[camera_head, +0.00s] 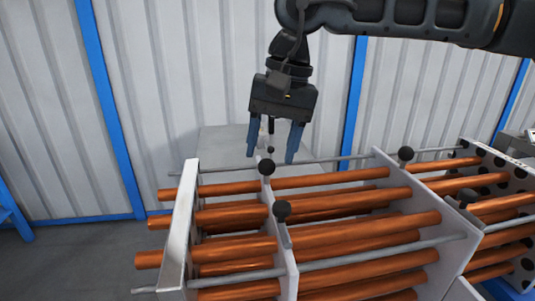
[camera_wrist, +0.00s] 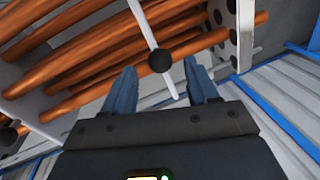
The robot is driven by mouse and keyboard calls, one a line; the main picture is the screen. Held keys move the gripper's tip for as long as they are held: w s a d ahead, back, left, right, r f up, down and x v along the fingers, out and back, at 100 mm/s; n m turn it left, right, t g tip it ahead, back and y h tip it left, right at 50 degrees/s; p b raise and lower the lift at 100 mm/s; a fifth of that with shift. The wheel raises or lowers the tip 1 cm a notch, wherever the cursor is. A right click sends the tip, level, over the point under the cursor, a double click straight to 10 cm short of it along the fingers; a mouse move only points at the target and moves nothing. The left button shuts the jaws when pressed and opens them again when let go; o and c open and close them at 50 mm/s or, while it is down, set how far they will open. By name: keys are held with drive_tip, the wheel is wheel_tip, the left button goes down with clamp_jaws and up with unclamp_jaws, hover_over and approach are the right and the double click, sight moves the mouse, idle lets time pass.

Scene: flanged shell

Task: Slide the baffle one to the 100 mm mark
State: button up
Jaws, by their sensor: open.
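Thin white upright plates cross a bundle of copper tubes. One plate (camera_head: 285,250), left of centre in the head view, has a black ball knob (camera_head: 267,167) at its far end and another knob (camera_head: 282,208) nearer. I cannot tell which plate is baffle one; no number shows. My gripper (camera_head: 271,156) points down above the far knob, its blue fingers apart and empty. In the wrist view this plate (camera_wrist: 148,24) and a knob (camera_wrist: 161,60) lie between and beyond the fingertips, with no visible contact. No 100 mm mark is readable.
Copper tubes (camera_head: 360,240) run left to right with a grey rod (camera_head: 400,250) in front. A white end plate (camera_head: 181,225) stands left, another plate (camera_head: 433,197) right, and a perforated plate (camera_head: 512,176) far right. A corrugated wall (camera_head: 200,80) is behind.

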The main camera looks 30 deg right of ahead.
drive_tip(key=shift+w+a+f, duration=0.1)
drive_tip(key=shift+a+f, duration=0.05)
drive_tip(key=shift+f, duration=0.5)
drive_tip(key=shift+a+f, duration=0.1)
drive_tip(key=shift+f, duration=0.55)
drive_tip(key=shift+c, duration=0.4)
clamp_jaws()
